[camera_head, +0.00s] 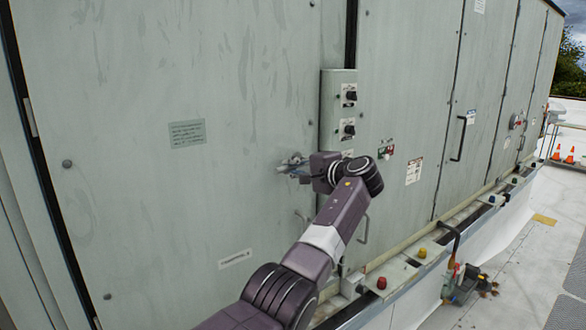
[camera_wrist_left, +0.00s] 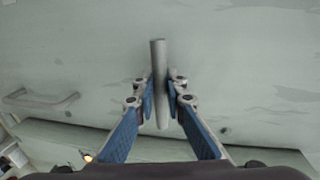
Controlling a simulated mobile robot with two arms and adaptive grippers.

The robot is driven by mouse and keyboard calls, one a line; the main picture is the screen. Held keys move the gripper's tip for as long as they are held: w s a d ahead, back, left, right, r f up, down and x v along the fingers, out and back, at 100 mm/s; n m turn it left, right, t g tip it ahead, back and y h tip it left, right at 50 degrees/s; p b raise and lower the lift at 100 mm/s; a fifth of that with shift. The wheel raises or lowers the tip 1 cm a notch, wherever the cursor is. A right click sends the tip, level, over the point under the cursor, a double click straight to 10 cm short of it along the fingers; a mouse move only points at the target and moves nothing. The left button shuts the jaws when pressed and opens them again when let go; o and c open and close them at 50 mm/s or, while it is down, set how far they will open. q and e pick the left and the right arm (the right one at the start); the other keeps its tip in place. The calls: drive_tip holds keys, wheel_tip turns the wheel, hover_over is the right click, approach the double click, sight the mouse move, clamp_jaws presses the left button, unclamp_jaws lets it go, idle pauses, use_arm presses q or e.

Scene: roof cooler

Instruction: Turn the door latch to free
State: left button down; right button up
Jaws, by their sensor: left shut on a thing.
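The door latch (camera_wrist_left: 159,60) shows in the left wrist view as a grey metal bar standing away from the pale green door panel. My left gripper (camera_wrist_left: 161,95) is shut on the latch, with one blue-padded finger on each side of it. In the head view my left gripper (camera_head: 293,167) is at the door (camera_head: 230,80), to the left of the grey control box; the latch there is small and partly hidden by the gripper. My right gripper is in neither view.
A control box (camera_head: 339,100) with black knobs stands out from the wall just right of my gripper. A door handle (camera_wrist_left: 42,100) is at the left in the wrist view. A ledge with coloured caps (camera_head: 381,283) runs along the base. The roof is open at right.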

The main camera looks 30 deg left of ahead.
use_arm(q)
drive_tip(key=shift+a+r, duration=0.1)
drive_tip(key=shift+a, duration=0.05)
idle(0.3)
drive_tip(key=c, duration=2.4)
unclamp_jaws()
drive_tip(key=o, duration=0.4)
drive_tip(key=shift+a, duration=0.25)
drive_tip(key=shift+o, duration=0.2)
drive_tip(key=shift+d, duration=0.3)
drive_tip(key=v, duration=1.1)
drive_tip(key=shift+d, duration=0.2)
drive_tip(key=shift+s, duration=0.15)
